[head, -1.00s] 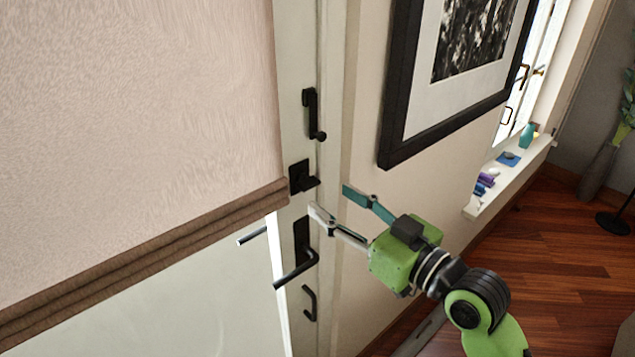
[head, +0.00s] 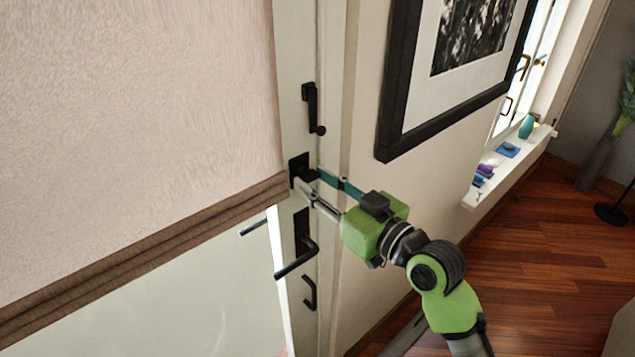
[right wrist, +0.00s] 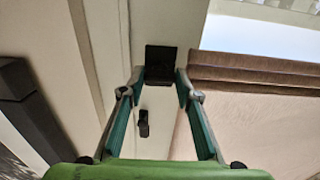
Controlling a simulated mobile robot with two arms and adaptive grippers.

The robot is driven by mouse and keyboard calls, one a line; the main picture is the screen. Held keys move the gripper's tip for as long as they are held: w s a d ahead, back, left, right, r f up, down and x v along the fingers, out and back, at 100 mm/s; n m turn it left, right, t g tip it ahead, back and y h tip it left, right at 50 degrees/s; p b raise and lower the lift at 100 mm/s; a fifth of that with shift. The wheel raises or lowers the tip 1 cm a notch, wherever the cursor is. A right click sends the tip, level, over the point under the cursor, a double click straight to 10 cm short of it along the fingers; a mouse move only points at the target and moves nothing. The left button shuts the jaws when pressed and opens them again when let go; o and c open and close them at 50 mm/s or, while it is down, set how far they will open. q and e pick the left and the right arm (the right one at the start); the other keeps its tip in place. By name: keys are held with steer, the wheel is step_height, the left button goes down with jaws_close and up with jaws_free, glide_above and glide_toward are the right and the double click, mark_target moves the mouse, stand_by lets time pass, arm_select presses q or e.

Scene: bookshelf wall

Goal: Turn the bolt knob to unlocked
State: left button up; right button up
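The bolt knob (head: 308,175) is a small black knob on a square black plate on the white door frame. It sits above the black lever handle (head: 300,262). My right gripper (head: 312,180) is at the knob, with one finger above and one below it. In the right wrist view, the fingers of my gripper (right wrist: 159,76) are apart, and the black plate and knob (right wrist: 160,62) show between and just beyond the tips. I cannot tell whether the fingers touch the knob. My left gripper is not in view.
A black handle (head: 313,108) is above the bolt and a small black pull (head: 310,292) is below the lever. A framed picture (head: 396,105) hangs on the wall to the right. A fabric blind (head: 140,95) covers the door's left part.

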steer(key=n, duration=0.3)
steer(key=shift+n+b, duration=0.3)
steer(key=shift+n, duration=0.1)
steer(key=n, duration=0.2)
steer(key=shift+n, duration=0.3)
steer(key=n, duration=0.2)
steer(key=shift+n+p, duration=0.3)
steer(key=shift+n, duration=0.1)
steer(key=n+p, duration=0.1)
steer(key=n, duration=0.4)
steer(key=shift+n+p, duration=0.7)
steer(key=shift+n, duration=1.3)
steer(key=o, duration=1.1)
